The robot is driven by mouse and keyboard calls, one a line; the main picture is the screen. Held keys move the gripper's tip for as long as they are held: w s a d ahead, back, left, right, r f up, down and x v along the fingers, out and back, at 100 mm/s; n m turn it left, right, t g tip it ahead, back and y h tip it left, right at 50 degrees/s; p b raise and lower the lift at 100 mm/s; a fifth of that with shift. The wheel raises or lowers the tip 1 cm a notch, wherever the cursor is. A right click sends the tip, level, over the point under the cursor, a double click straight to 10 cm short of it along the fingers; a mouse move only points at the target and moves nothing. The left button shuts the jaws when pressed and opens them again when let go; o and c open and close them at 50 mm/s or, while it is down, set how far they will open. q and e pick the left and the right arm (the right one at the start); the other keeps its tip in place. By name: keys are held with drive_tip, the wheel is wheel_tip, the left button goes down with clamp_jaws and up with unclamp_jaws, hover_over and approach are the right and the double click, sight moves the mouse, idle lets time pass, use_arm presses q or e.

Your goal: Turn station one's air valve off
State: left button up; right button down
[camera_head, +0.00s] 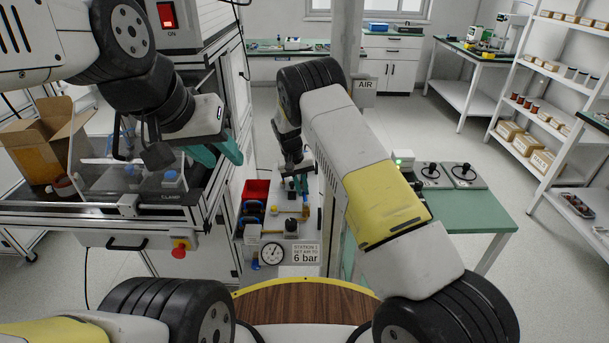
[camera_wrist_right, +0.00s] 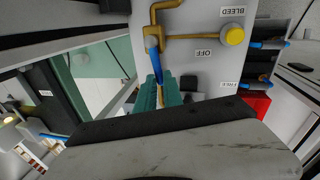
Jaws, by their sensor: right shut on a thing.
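Station one's air valve shows in the right wrist view as a blue lever (camera_wrist_right: 153,62) on a brass pipe (camera_wrist_right: 180,37), mounted on a pale panel (camera_wrist_right: 200,70). An OFF label (camera_wrist_right: 204,53) is printed beside the pipe, upside down in this view. My right gripper (camera_wrist_right: 159,95) has its teal fingers closed around the lever's end. In the head view my right gripper (camera_head: 297,183) is at the narrow station panel, small and partly hidden. My left gripper (camera_head: 217,153) hangs empty with its teal fingers apart, left of the station.
A pressure gauge (camera_head: 273,253) and a "6 bar" sign (camera_head: 306,254) sit at the station's front. A red bin (camera_head: 256,190) is at its left. A yellow knob (camera_wrist_right: 235,36) stands near the BLEED label. A clear-sided fixture (camera_head: 130,180) is below my left arm.

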sight(291, 214)
drive_tip(key=n, duration=0.1)
drive_tip(key=a+n, duration=0.1)
drive_tip(key=n, duration=0.1)
drive_tip(key=shift+s+a+n+t, duration=0.3)
drive_tip(key=shift+s, duration=0.05)
drive_tip(key=n, duration=0.1)
drive_tip(key=s+a+n, duration=0.1)
drive_tip(key=n, duration=0.2)
drive_tip(key=shift+s+a+n+t+y, duration=0.25)
drive_tip(key=shift+n+t+y, duration=0.05)
drive_tip(key=shift+y, duration=0.1)
drive_tip(key=s+n, duration=0.1)
drive_tip(key=n, duration=0.1)
drive_tip(key=s+a+n, duration=0.1)
drive_tip(key=n, duration=0.1)
drive_tip(key=shift+y, duration=0.3)
drive_tip(key=shift+s+n+t+y, duration=0.2)
drive_tip(key=shift+s+n, duration=0.2)
drive_tip(key=shift+n, duration=0.6)
drive_tip(key=shift+s+n+t+y, duration=0.15)
drive_tip(key=shift+s+n, duration=0.25)
drive_tip(key=shift+n, duration=0.6)
drive_tip(key=c, duration=1.5)
unclamp_jaws()
drive_tip(key=shift+s, duration=0.1)
drive_tip(key=shift+r, duration=0.1)
drive_tip(key=v, duration=0.7)
drive_tip(key=shift+d+r, duration=0.1)
drive_tip(key=shift+r, duration=0.2)
drive_tip(key=shift+s, duration=0.1)
